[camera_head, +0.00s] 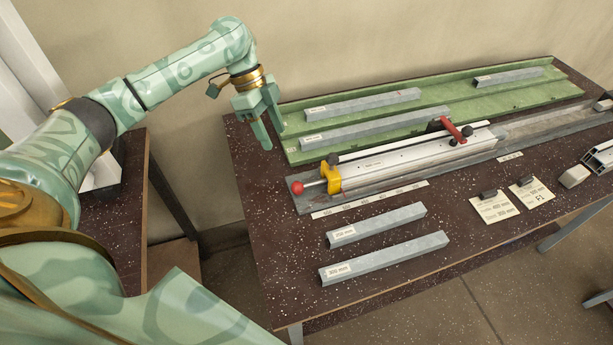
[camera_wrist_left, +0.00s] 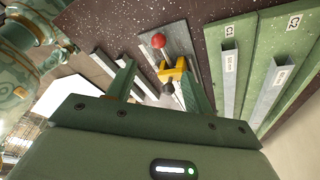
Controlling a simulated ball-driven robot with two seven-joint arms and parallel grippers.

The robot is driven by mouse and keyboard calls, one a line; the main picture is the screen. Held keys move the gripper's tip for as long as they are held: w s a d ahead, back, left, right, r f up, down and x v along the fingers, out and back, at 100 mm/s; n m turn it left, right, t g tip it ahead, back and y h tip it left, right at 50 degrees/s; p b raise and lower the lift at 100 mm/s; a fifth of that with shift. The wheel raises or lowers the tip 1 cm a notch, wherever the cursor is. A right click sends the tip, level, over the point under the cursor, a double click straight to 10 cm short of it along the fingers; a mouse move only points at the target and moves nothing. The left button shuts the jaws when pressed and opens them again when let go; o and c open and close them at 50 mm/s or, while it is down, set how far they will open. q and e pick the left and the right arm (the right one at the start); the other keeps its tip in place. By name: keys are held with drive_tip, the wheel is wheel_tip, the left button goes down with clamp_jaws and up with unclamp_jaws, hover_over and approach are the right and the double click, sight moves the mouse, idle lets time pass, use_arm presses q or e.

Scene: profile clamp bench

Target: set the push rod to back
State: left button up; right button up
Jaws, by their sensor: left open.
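The push rod (camera_head: 314,184) is a short metal rod with a red ball knob (camera_head: 297,188). It sticks out of the yellow bracket (camera_head: 333,178) at the left end of the long clamp fixture (camera_head: 400,159). A gap of bare rod shows between knob and bracket. My left gripper (camera_head: 270,127) is open and empty, above and behind the knob, apart from it, fingers pointing down. In the left wrist view the red knob (camera_wrist_left: 158,41) and yellow bracket (camera_wrist_left: 172,73) show beyond the fingers. My right gripper is not in view.
A green tray (camera_head: 470,100) with several grey profiles lies behind the fixture. A red lever (camera_head: 453,131) stands on the fixture. Two profiles (camera_head: 385,257) lie in front, and labelled cards (camera_head: 492,207) to the right. The speckled table (camera_head: 275,235) is clear left of the knob.

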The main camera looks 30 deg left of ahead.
use_arm(q)
drive_tip(key=b, duration=0.2)
approach(296, 182)
drive_tip(key=b+x, duration=0.3)
drive_tip(key=x, duration=0.7)
drive_tip(key=shift+f+b, duration=0.1)
drive_tip(key=shift+b, duration=0.25)
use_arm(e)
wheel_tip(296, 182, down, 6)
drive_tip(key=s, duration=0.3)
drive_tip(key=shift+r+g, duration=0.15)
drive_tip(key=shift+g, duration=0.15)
use_arm(q)
drive_tip(key=shift+c, duration=0.3)
